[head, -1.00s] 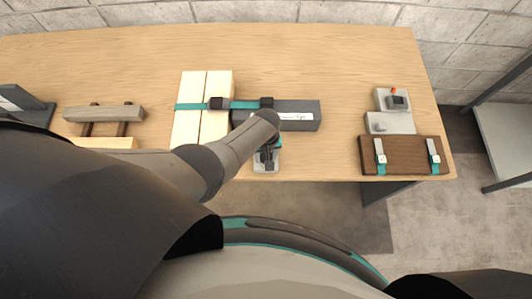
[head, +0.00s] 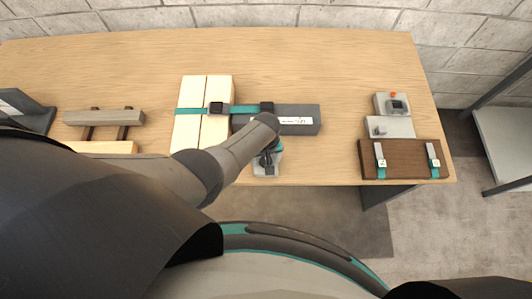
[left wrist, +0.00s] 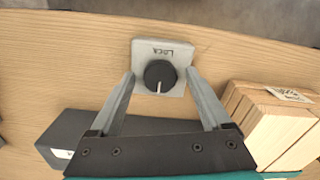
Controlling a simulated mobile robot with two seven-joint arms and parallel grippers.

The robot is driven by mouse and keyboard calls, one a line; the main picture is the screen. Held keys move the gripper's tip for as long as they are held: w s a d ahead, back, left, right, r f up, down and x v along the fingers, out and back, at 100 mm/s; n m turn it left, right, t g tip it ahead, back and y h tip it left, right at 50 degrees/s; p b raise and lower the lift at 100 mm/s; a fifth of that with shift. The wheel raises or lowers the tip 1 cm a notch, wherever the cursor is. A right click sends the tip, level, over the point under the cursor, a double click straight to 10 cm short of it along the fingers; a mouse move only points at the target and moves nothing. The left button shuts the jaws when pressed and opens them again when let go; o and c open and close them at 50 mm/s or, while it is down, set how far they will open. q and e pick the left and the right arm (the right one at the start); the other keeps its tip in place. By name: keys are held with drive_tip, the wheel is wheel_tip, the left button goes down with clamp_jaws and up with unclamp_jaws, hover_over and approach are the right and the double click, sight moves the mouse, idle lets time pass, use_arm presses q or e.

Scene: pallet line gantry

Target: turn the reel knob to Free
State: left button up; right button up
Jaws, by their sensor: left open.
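The reel knob (left wrist: 160,76) is a round black dial with a pale pointer line on a light grey plate (left wrist: 176,53). The plate carries the word "LOCK" at the edge away from my gripper; the pointer line lies on the opposite side, toward my gripper. I see no Free marking. In the left wrist view my left gripper (left wrist: 161,78) is open, its two fingers on either side of the knob and apart from it. In the head view my left arm partly covers the plate (head: 266,170) near the table's front edge. My right gripper is not in view.
A dark grey block with a white label (head: 297,121) lies behind the knob plate. Pale boards with a teal strap (head: 190,90) are left of it. A brown board with two straps (head: 400,160) and a grey device (head: 390,126) stand at the right. The wooden table (head: 330,60) is clear at the back.

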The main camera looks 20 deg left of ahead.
use_arm(q)
wheel_tip(320, 180, up, 3)
drive_tip(key=shift+r+p, duration=0.1)
drive_tip(key=shift+p, duration=1)
drive_tip(key=shift+r+b, duration=0.25)
drive_tip(key=shift+b, duration=0.05)
wheel_tip(320, 180, up, 11)
drive_tip(key=shift+r, duration=0.2)
